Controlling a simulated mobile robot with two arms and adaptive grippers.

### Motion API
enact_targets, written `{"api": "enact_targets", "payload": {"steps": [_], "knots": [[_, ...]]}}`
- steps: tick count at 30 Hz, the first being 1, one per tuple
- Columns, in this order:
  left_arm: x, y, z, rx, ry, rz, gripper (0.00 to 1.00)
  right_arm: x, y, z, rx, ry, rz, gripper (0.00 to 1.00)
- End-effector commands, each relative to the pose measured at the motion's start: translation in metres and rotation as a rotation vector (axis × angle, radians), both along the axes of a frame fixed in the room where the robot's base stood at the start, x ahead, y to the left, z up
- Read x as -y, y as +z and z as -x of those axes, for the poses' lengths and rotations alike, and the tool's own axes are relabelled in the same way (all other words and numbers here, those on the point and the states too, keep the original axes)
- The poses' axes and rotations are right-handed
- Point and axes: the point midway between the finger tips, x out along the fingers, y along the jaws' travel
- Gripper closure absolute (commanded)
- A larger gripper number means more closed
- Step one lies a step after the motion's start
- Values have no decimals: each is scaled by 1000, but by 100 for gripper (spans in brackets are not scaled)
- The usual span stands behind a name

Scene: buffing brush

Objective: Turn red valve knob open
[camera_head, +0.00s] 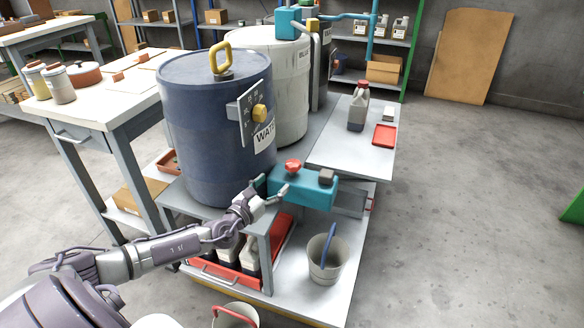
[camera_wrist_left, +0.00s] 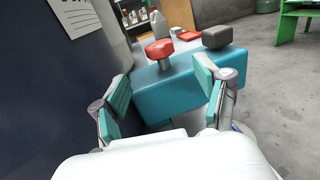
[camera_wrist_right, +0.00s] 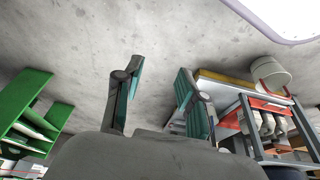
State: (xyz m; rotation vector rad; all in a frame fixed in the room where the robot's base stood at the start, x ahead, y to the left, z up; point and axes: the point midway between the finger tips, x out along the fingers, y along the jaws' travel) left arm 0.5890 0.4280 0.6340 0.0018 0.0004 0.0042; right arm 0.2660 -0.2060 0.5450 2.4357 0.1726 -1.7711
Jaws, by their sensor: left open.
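The red valve knob (camera_head: 292,165) sits on top of a teal block (camera_head: 305,190) at the front of the dark blue drum. In the left wrist view the red knob (camera_wrist_left: 159,50) stands just ahead of my open fingers, apart from them, on the teal block (camera_wrist_left: 185,85). A dark grey knob (camera_head: 327,177) is on the same block to the right. My left gripper (camera_head: 275,190) is open and empty at the block's left end, short of the red knob. My right gripper (camera_wrist_right: 158,95) is open and empty over the floor; it is not in the head view.
The dark blue drum (camera_head: 215,130) stands close beside my left gripper. A grey jug (camera_head: 358,108) and red tray (camera_head: 384,136) are on the bench behind.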

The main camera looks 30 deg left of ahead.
Motion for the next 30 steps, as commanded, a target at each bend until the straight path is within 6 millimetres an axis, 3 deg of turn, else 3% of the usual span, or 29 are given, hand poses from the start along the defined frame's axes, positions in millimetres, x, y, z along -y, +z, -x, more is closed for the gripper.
{"api": "enact_targets", "payload": {"steps": [4,13,21,30], "knots": [[0,-1,-32,5,3,3,26,1,-8,0,0,0,1,60],[-1,-1,-81,3,3,2,26,-16,3,-56,269,22,-54,60],[-1,0,-102,2,2,2,26,-29,23,-91,469,37,-98,60],[-1,0,-107,0,1,1,26,-32,31,-99,525,41,-110,60]]}}
